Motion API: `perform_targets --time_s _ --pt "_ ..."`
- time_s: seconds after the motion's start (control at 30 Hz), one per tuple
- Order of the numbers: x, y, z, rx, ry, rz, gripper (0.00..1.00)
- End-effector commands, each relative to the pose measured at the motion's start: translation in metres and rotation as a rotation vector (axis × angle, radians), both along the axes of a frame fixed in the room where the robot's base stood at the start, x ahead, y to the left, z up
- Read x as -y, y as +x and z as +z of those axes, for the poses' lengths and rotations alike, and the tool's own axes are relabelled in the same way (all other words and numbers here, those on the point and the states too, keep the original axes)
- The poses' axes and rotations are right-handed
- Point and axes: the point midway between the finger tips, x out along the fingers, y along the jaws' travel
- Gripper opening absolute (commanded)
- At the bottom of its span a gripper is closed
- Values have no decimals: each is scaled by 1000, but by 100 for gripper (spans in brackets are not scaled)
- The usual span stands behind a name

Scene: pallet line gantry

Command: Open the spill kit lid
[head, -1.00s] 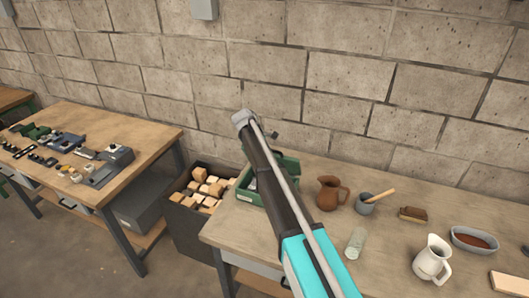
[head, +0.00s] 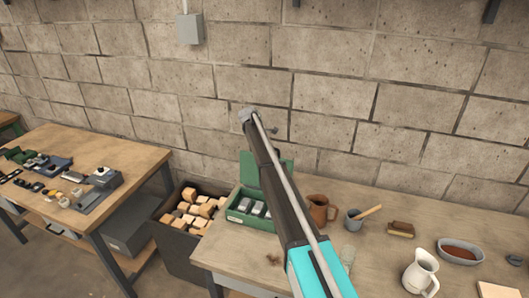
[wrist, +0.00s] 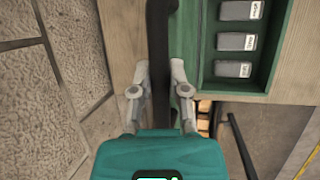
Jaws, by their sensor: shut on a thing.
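The spill kit is a green box (head: 243,217) on the bench, left of my arm in the head view. Its green lid (head: 251,170) stands raised at the box's wall side, partly hidden by my arm. Grey items with pale labels (head: 258,208) lie in the open box. The wrist view shows several of them in a row (wrist: 236,42). My gripper is hidden in the head view.
A bin of wooden blocks (head: 172,245) stands left of the bench. Right of my arm are a brown jug (head: 318,208), a grey mortar (head: 353,222), a brush (head: 400,229), a white pitcher (head: 420,272) and a grey dish (head: 460,252). The block wall is close behind.

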Motion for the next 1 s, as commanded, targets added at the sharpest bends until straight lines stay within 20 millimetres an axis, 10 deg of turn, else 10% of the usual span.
perform_targets --time_s 0.43,0.47,0.63,1.0 --pt "1 3 0 1 -2 1 0" --pt "1 3 0 1 -2 1 25" --pt "1 3 0 1 0 0 56" --pt "1 2 0 1 0 0 57"
